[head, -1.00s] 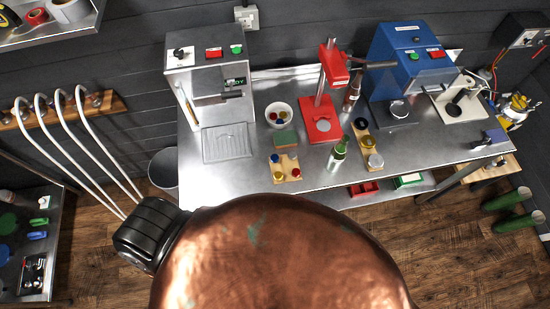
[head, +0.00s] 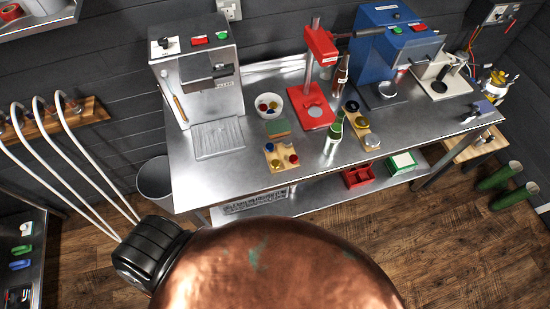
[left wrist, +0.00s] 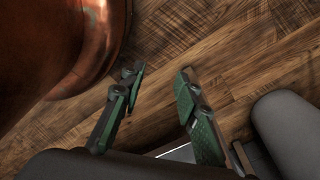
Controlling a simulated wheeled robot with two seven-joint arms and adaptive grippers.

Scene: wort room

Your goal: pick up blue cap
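A small blue cap (head: 270,148) sits on a small wooden board (head: 272,165) near the front edge of the steel bench (head: 230,180). Red and gold caps stand on the same board. A white bowl (head: 258,109) behind it holds several coloured caps, one of which looks blue. My left gripper (left wrist: 161,73) shows in the left wrist view, with its two green-padded fingers apart and nothing between them. It is above the wooden floor, away from the caps. It does not show in the head view. My right gripper is in neither view.
A green sponge (head: 278,128) lies between bowl and board. A steel machine (head: 190,80) stands left. A lower shelf (head: 305,196) holds a red bin (head: 358,178).

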